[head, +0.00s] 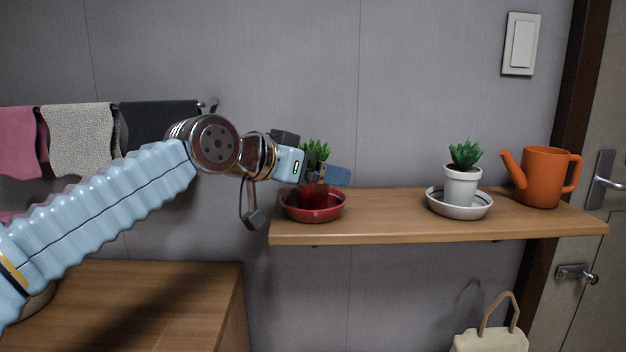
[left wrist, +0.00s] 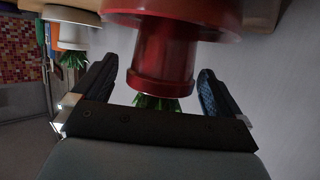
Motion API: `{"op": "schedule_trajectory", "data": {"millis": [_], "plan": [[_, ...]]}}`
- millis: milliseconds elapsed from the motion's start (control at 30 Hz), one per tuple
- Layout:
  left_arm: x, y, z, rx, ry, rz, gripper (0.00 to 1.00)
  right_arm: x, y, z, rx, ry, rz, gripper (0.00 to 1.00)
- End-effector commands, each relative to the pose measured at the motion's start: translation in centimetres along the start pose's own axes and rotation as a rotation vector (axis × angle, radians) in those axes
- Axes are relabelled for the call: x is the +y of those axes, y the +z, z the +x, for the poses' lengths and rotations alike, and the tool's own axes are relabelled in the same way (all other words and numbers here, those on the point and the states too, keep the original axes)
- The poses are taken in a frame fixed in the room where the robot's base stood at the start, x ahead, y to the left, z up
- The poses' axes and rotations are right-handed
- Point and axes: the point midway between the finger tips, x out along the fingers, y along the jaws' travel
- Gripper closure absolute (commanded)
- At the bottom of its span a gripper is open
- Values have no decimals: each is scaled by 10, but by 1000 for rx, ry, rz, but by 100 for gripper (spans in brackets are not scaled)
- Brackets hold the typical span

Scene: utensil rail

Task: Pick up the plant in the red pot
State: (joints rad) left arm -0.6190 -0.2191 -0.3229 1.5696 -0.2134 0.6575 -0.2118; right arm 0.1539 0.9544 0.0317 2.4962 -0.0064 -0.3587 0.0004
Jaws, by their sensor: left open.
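The plant in the red pot (head: 315,200) stands upright in a red saucer (head: 332,214) at the left end of the wooden shelf. My left gripper (head: 324,173) is at the pot, and its fingers partly cover the plant and pot. In the left wrist view the red pot (left wrist: 163,58) appears upside down between the two fingers of my open left gripper (left wrist: 158,92). A gap shows on both sides of the pot. Green leaves (left wrist: 157,102) show past its rim. My right gripper is not in view.
The shelf (head: 390,220) also holds a white-potted plant (head: 461,184) in a white saucer (head: 459,208) and an orange watering can (head: 543,178) to the right. Towels (head: 80,140) hang at left. A wooden cabinet (head: 150,300) stands below. The shelf's middle is clear.

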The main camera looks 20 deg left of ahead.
Motion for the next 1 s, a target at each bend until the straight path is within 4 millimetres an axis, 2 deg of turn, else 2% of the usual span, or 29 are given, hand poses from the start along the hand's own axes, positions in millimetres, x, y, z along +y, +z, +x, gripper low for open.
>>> {"op": "schedule_trajectory", "data": {"millis": [33, 67, 400, 667, 700, 767, 933, 1000], "plan": [[0, 0, 0, 0, 0, 0, 0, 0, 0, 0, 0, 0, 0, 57], [0, 0, 0, 0, 0, 0, 5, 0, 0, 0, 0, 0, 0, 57], [0, 0, 0, 0, 0, 0, 57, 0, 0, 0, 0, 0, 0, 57], [0, -2, -1, 1, 0, 0, 58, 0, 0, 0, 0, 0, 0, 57], [0, -3, -2, 1, 0, 0, 64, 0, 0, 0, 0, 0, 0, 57], [0, -6, -3, 1, 0, 0, 64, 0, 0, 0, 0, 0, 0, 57], [0, -31, -11, 4, -2, 1, 64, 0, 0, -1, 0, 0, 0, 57], [10, -43, -26, 6, 1, 2, 64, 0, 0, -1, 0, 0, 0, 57]]}}
